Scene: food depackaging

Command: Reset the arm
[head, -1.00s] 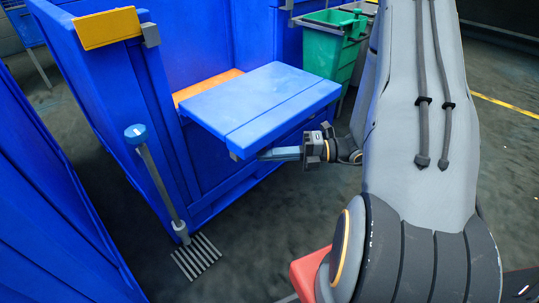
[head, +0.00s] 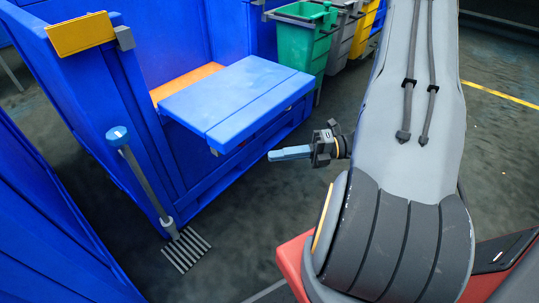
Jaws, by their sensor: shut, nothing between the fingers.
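My gripper (head: 272,155) is in the middle of the head view, in front of and a little below the blue box lid (head: 236,100). Its blue fingers are together and point left, with nothing between them.
A large blue crate (head: 190,195) stands at the left, with an orange surface (head: 188,82) inside. Green (head: 302,42), grey (head: 340,45) and yellow (head: 366,22) bins stand behind. Floor at centre is clear.

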